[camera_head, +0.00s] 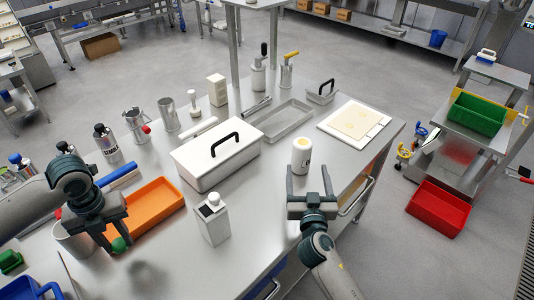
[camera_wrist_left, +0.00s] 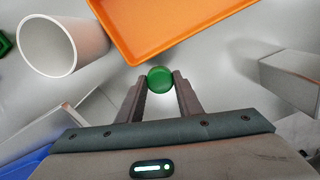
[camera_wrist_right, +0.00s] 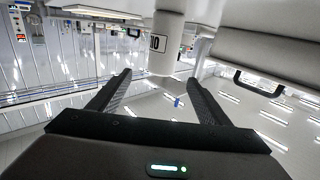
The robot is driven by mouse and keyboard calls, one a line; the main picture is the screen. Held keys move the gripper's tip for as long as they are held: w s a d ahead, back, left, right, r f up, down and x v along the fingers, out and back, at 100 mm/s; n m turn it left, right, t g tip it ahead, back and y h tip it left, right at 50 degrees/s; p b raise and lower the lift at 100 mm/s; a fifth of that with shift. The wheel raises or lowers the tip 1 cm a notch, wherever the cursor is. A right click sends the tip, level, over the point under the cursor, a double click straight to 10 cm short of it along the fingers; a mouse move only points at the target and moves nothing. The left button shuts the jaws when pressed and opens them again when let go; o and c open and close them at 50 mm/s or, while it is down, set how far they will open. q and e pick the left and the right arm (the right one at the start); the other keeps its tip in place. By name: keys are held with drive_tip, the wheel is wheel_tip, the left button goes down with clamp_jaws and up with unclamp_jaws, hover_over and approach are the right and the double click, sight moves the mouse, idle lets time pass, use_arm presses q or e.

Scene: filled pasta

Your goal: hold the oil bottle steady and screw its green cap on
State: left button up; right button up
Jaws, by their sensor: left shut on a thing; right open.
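My left gripper (camera_head: 115,238) is shut on the round green cap (camera_wrist_left: 159,80), held at the fingertips. The cap also shows in the head view (camera_head: 119,244), above the table's left part, far from the bottle.
An orange tray (camera_head: 150,208) lies beside my left gripper, with a white cup (camera_head: 72,240) close by. A white square bottle (camera_head: 212,222) and a white box with a black handle (camera_head: 212,160) stand between my grippers. A cream board (camera_head: 354,122) lies behind the oil bottle.

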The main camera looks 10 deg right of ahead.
sight(303, 153)
use_arm(q)
drive_tip(key=shift+r+p, duration=0.55)
drive_tip(key=shift+r, duration=0.2)
use_arm(e)
drive_tip(key=shift+w+d, duration=0.2)
drive_tip(key=shift+w, duration=1)
drive_tip(key=shift+w+d, duration=0.15)
drive_tip(key=shift+w, duration=1)
use_arm(q)
drive_tip(key=shift+r+p, duration=0.35)
use_arm(e)
drive_tip(key=shift+w+r, duration=0.15)
drive_tip(key=shift+w, duration=0.3)
use_arm(q)
drive_tip(key=shift+r+p, duration=0.75)
use_arm(e)
drive_tip(key=w, duration=0.3)
drive_tip(key=shift+w+d, duration=0.1)
drive_tip(key=shift+w, duration=0.2)
drive_tip(key=shift+w+d, duration=0.1)
drive_tip(key=shift+w, duration=0.25)
drive_tip(key=c, duration=1.4)
